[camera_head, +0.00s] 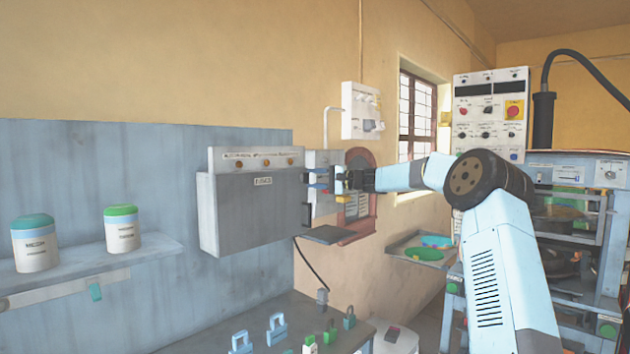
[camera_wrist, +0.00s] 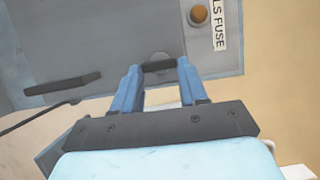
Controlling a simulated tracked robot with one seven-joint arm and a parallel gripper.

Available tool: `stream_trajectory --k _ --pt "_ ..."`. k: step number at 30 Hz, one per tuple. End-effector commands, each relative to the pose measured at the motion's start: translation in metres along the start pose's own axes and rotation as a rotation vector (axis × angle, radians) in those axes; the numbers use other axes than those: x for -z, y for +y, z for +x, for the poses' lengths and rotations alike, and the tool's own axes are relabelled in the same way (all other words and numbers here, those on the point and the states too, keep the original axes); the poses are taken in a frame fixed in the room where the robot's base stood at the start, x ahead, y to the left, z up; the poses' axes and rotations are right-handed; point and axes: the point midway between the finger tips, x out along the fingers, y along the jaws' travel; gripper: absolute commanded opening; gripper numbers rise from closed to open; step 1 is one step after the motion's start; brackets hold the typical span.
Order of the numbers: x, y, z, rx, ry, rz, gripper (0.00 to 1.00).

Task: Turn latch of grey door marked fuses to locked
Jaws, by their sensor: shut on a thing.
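The door's grey face (camera_wrist: 90,35) also fills the upper left of the wrist view. My gripper (camera_head: 320,180) is at the right side of the box. In the wrist view, its blue fingers (camera_wrist: 158,78) are shut on a short dark latch bar (camera_wrist: 158,66), in front of a round grey base. The bar lies across between the fingertips. The latch is hidden behind my fingers in the head view.
A dark handle (camera_wrist: 62,87) sticks out near the door in the wrist view. A label reading "LS FUSE" (camera_wrist: 219,25) is beside an orange round lamp (camera_wrist: 199,14). Two jars stand on a shelf (camera_head: 100,258) at left.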

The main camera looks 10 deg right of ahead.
Motion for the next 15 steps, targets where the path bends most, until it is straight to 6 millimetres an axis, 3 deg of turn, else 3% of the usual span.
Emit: stream_trajectory --k 8,9,15 --pt "0.0042 0.0039 -0.0035 -0.005 0.008 0.003 0.12" --pt "0.0041 0.0039 -0.0034 -0.005 0.008 0.003 0.46" --pt "0.0022 0.0026 -0.0019 -0.003 0.004 0.001 0.65"
